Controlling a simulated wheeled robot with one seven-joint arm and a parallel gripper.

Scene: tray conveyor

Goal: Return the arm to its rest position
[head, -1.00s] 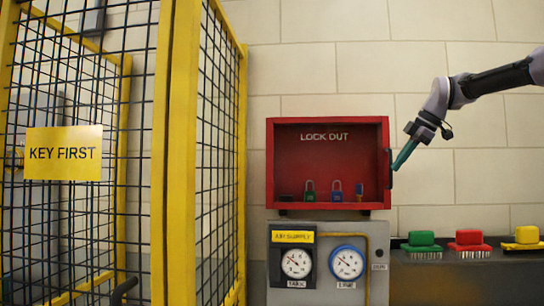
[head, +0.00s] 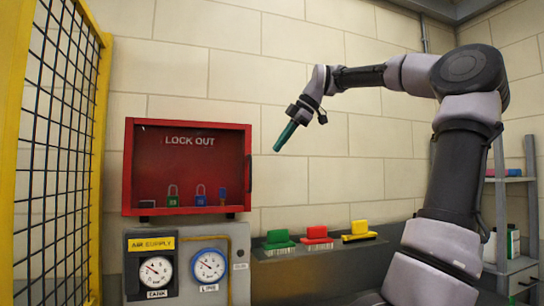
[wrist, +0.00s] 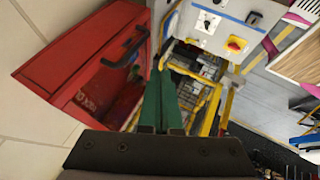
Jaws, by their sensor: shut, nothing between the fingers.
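My gripper (head: 285,137) is at the end of my raised arm, its green fingers pointing down and left. It is in free air to the right of the red lock out box (head: 188,122) in the head view, apart from it. In the wrist view my gripper (wrist: 167,72) has its two green fingers together with nothing between them. The red box (wrist: 58,88) lies to the left of the fingers there.
An air supply panel (head: 215,242) with two gauges is under the box. Green, red and yellow brushes (head: 317,232) sit on a ledge to its right. A yellow mesh fence (head: 103,160) stands at left, a grey shelf (head: 513,180) at far right. The wall space around my gripper is clear.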

